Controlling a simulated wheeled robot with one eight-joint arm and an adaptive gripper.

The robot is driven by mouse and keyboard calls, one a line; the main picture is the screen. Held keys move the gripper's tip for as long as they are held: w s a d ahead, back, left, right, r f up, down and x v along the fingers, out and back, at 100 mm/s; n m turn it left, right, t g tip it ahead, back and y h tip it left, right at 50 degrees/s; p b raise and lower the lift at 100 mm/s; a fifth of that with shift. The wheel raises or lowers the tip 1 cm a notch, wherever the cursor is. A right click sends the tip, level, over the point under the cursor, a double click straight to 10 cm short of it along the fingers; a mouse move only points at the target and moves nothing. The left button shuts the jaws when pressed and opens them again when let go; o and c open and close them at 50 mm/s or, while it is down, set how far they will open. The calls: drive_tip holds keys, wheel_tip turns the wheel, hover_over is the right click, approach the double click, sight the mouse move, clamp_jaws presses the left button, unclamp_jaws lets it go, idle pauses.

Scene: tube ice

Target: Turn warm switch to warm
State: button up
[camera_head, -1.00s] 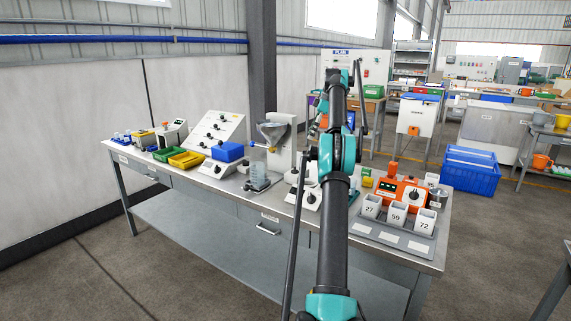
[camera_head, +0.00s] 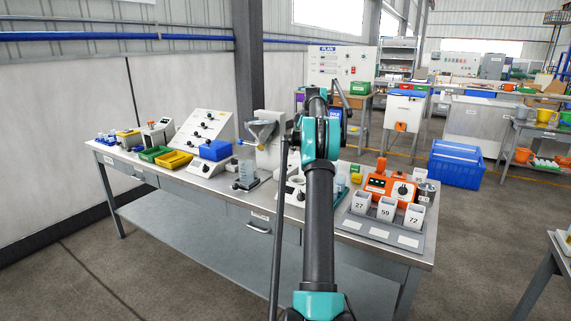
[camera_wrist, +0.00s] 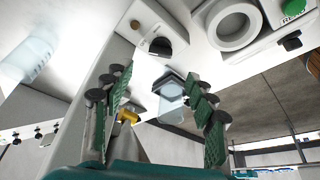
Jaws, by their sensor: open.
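No label reading "warm" can be made out, so I cannot tell which control is the warm switch. In the wrist view, a white box with a black rotary knob (camera_wrist: 160,46) shows beyond my gripper (camera_wrist: 160,92). My gripper is open, its two green-padded fingers apart with nothing held between them. The knob lies clear of both fingers. In the head view my arm hides the gripper. Dials on the bench include those on the orange unit (camera_head: 377,184), the sloped white panel (camera_head: 204,130) and the small white box (camera_head: 203,168).
A white device with a round ring (camera_wrist: 232,25) and a green button (camera_wrist: 292,43) are nearby. A clear vessel (camera_wrist: 171,98) shows between the fingers, farther off. The bench also holds a funnel stand (camera_head: 271,140) and several numbered cups (camera_head: 386,208). Floor before the bench is clear.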

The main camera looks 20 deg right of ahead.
sight(284, 165)
drive_tip(key=x, duration=0.8)
drive_tip(key=shift+a+f, duration=0.2)
drive_tip(key=shift+f, duration=0.15)
drive_tip(key=c, duration=1.2)
drive_tip(key=shift+o, duration=0.2)
drive_tip(key=shift+m, duration=0.3)
drive_tip(key=m+t, duration=0.1)
drive_tip(key=m, duration=0.1)
drive_tip(key=m+t+h, duration=0.1)
drive_tip(key=m, duration=0.2)
drive_tip(key=shift+s+a+m, duration=0.1)
drive_tip(key=shift+a+m, duration=0.05)
drive_tip(key=shift+m, duration=0.15)
drive_tip(key=m+h, duration=0.1)
drive_tip(key=m, duration=0.1)
drive_tip(key=m+h, duration=0.1)
drive_tip(key=m, duration=0.2)
drive_tip(key=shift+a+m+t, duration=0.1)
drive_tip(key=shift+m+t, duration=0.2)
drive_tip(key=shift+t, duration=0.1)
